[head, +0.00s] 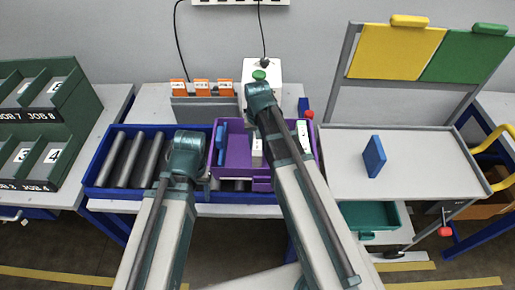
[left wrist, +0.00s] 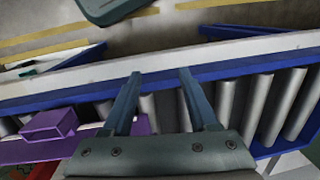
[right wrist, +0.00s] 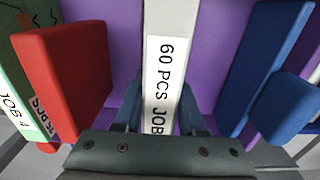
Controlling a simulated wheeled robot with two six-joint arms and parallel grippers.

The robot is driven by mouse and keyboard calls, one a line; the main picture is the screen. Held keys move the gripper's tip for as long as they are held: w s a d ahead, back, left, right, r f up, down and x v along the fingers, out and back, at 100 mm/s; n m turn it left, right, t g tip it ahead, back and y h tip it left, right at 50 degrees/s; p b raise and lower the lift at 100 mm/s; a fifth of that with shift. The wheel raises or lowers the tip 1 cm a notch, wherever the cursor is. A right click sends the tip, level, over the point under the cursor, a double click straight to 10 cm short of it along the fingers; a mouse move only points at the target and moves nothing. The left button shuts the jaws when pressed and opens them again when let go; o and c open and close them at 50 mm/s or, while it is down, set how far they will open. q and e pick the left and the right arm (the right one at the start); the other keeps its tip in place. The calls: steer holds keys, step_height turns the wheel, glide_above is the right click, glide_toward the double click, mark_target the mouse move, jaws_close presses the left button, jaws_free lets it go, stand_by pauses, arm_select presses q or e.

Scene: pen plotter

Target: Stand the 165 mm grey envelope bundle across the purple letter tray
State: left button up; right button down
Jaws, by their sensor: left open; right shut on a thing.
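The purple letter tray (head: 236,148) stands at mid-table in the head view; its purple floor also fills much of the right wrist view (right wrist: 112,18). My right gripper (right wrist: 160,105) is shut on the grey envelope bundle (right wrist: 172,20), which carries a white label reading "60 PCS JOB". The bundle (head: 257,152) shows as a pale strip at the tray, partly hidden by my right arm. I cannot tell whether it touches the tray floor. My left gripper (left wrist: 160,76) is open and empty over the rollers, with a corner of the tray at its left.
A blue piece (right wrist: 262,65) and a red block (right wrist: 65,75) flank the bundle. A blue-framed roller bed (head: 103,175) lies left of the tray. A blue block (head: 374,157) stands on the white side table (head: 430,165). Orange-tabbed dividers (head: 203,88) are behind.

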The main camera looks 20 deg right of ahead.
arm_select(q)
steer(key=shift+f, duration=0.15)
arm_select(e)
steer(key=shift+f, duration=0.15)
arm_select(q)
steer(key=shift+f, duration=0.1)
arm_select(e)
steer(key=shift+f, duration=0.1)
steer(key=shift+f, duration=0.15)
steer(key=shift+c, duration=2.4)
jaws_free()
steer(key=shift+r, duration=0.25)
step_height(320, 180, up, 12)
steer(key=p, duration=1.2)
arm_select(q)
step_height(320, 180, up, 12)
arm_select(e)
steer(key=s+a+n+h, duration=0.1)
steer(key=s+a+n, duration=0.6)
steer(key=s+a, duration=0.3)
steer(key=s, duration=0.4)
steer(key=shift+s+a, duration=0.15)
steer(key=shift+a, duration=0.1)
